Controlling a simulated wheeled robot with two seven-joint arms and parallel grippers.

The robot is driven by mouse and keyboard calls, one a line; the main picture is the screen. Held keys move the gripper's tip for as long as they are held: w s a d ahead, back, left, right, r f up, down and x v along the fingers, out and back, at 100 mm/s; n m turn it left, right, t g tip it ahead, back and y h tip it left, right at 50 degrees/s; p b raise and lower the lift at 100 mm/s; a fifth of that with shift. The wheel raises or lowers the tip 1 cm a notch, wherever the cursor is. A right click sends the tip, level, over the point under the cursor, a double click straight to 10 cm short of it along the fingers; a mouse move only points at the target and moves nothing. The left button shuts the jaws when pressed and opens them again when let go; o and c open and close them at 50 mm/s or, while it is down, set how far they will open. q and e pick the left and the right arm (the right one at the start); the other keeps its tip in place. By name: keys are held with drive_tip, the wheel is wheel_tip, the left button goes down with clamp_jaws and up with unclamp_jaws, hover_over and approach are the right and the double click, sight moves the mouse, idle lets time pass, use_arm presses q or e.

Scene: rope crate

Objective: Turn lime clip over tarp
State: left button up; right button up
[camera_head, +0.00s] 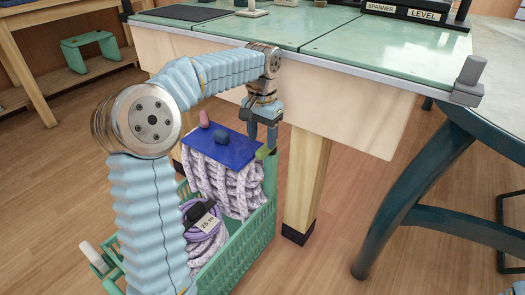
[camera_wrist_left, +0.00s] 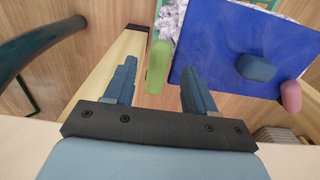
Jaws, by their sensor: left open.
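The lime clip (camera_head: 264,153) sits at the right corner of the blue tarp (camera_head: 240,153), on top of the green crate (camera_head: 266,210). My left gripper (camera_head: 265,143) points down just above the lime clip. In the left wrist view the lime clip (camera_wrist_left: 158,68) shows between the two open fingers (camera_wrist_left: 158,64), with a gap on each side. The tarp (camera_wrist_left: 225,60) lies to its right there. I cannot tell whether the clip touches the tarp.
A pink clip (camera_head: 204,118) and a dark blue clip (camera_head: 221,137) are on the tarp. Thick pale rope (camera_head: 240,192) and a purple coil (camera_head: 203,222) labelled 25 m fill the crate. The workbench edge (camera_head: 330,70) and its wooden leg (camera_head: 306,180) stand close to my gripper.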

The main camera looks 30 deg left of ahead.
sight(262, 149)
use_arm(q)
drive_tip(key=shift+f+b, duration=0.3)
drive_tip(key=shift+f, duration=1.45)
clamp_jaws()
